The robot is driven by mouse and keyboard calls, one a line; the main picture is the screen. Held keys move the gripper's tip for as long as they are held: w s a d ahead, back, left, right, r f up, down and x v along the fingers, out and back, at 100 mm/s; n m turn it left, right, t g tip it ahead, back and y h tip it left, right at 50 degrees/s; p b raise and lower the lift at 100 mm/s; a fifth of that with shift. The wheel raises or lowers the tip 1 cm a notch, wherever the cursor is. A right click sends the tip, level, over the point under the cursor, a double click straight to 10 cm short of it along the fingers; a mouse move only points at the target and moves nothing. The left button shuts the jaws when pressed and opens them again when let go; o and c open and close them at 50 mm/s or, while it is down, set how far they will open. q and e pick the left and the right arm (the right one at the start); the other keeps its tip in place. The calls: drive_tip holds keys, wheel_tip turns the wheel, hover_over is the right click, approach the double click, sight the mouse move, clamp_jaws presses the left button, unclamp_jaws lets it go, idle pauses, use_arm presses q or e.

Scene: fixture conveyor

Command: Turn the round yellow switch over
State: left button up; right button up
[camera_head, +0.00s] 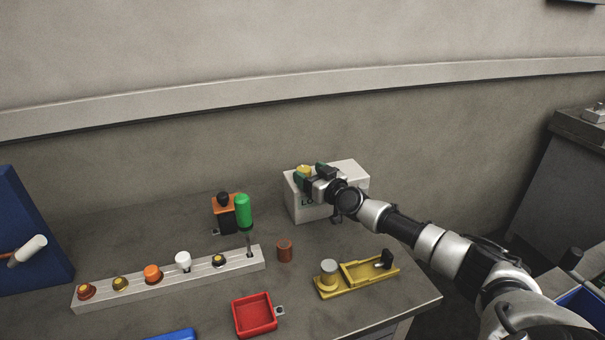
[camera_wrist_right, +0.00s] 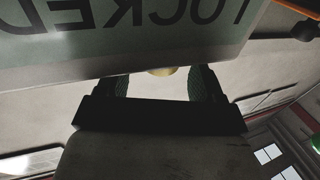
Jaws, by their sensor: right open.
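The round yellow switch (camera_head: 304,170) is at the top left of a white box (camera_head: 308,205) at the back of the table. My right gripper (camera_head: 311,174) is at the switch, with its dark green fingers apart on either side of it. In the right wrist view a small part of the yellow switch (camera_wrist_right: 163,72) shows between the two fingers of the gripper (camera_wrist_right: 160,84). The box's face (camera_wrist_right: 130,45) with the word LOCKED, upside down there, hides the rest. I cannot tell whether the fingers touch the switch. My left gripper is not in view.
A pale rail (camera_head: 205,275) with several coloured knobs lies front left. A blue panel (camera_head: 28,225) with a white handle is at far left.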

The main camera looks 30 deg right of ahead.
sight(309, 173)
drive_tip(key=shift+w+a+f+b, duration=0.15)
drive_tip(key=shift+w+b, duration=0.3)
drive_tip(key=shift+w, duration=0.8)
drive_tip(key=shift+w+r, duration=0.2)
drive_tip(key=shift+w, duration=0.3)
